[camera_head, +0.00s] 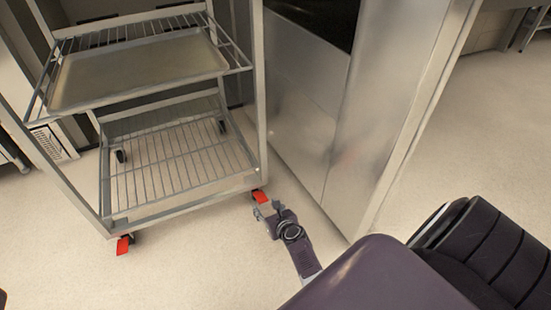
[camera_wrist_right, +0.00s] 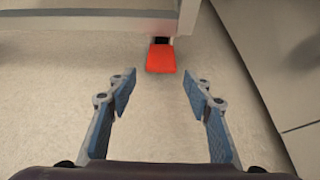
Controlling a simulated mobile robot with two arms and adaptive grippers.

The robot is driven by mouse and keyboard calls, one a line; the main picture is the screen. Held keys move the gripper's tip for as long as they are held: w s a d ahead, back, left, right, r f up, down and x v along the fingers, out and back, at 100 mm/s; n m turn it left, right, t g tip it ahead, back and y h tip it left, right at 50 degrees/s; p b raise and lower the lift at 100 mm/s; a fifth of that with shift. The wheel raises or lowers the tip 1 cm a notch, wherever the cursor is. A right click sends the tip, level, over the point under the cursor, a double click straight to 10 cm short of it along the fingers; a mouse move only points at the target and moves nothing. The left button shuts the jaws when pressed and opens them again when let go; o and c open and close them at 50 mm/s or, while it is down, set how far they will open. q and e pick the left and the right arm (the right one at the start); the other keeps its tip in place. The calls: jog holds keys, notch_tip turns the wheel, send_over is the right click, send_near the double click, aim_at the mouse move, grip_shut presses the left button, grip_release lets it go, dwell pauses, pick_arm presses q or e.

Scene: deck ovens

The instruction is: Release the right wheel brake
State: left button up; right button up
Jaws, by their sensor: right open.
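The right wheel brake is a small red pedal (camera_head: 259,196) at the foot of the rack's near right post. It also shows in the right wrist view (camera_wrist_right: 161,58), just beyond my fingertips and centred between them. My right gripper (camera_head: 265,210) is low over the floor, close to the pedal. In the right wrist view my right gripper (camera_wrist_right: 156,88) is open and empty, with its two blue-padded fingers wide apart. The wheel behind the pedal is mostly hidden. My left gripper is not in view.
The wheeled metal rack (camera_head: 180,207) holds a tray (camera_head: 140,72) on an upper wire shelf. Another red brake pedal (camera_head: 123,245) is at its near left post. A steel oven cabinet (camera_head: 335,130) stands close on the right. The floor (camera_head: 200,275) in front is clear.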

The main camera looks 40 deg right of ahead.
jog(key=s+a, duration=0.1)
jog(key=s, duration=0.6)
jog(key=shift+s+a, duration=0.35)
jog(key=shift+a, duration=0.05)
